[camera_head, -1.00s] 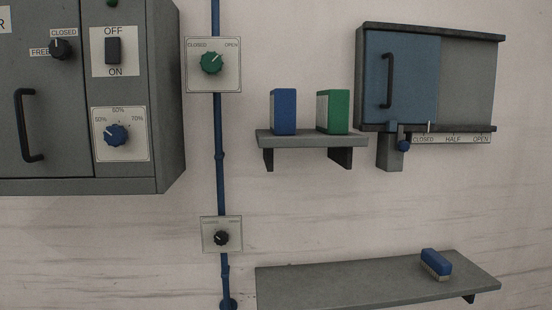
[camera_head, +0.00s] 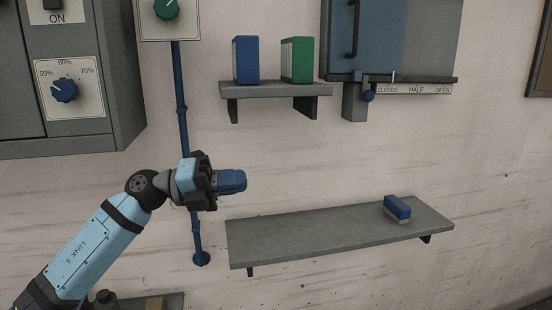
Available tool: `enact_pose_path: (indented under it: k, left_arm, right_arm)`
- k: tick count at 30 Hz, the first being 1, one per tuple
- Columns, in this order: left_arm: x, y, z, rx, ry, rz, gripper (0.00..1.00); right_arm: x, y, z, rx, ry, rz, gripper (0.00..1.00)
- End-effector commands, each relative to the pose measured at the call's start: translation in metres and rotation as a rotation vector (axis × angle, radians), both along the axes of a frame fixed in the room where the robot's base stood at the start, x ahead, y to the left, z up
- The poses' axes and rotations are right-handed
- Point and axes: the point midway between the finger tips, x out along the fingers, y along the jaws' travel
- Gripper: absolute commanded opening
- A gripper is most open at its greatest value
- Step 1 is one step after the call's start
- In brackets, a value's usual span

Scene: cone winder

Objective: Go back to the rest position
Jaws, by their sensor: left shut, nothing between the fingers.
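My left gripper (camera_head: 240,181) shows left of centre, its light blue arm coming in from the lower left. Its blue fingers are shut with nothing between them and point to the right. It is in front of the wall, above the left end of the lower shelf (camera_head: 290,239), and looks apart from it. The gripper and wrist hide part of the blue pipe (camera_head: 181,110) and the place where the small black knob plate was. My right gripper is not in view.
A blue-and-tan brush (camera_head: 397,208) lies on the lower shelf. Blue (camera_head: 245,60) and green (camera_head: 298,60) boxes stand on the upper shelf (camera_head: 276,90). A grey control cabinet (camera_head: 110,80) is upper left, a blue-doored cabinet (camera_head: 380,35) upper right. The wall between the shelves is clear.

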Motion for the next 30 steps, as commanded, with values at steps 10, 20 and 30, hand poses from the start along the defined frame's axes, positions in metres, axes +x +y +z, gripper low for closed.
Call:
enact_pose_path:
  k: [10,20,30]
  left_arm:
    - [-0.016,0.023,-0.129,-0.555,0.535,0.194,0.00]
    - [-0.066,0.075,-0.304,-0.891,1.132,0.601,0.00]
    - [-0.210,0.115,-0.482,-0.987,1.755,1.078,0.00]
  right_arm:
    - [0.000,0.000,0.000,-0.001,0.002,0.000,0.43]
    - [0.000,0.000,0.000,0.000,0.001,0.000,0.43]
    - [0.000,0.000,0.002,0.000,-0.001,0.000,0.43]
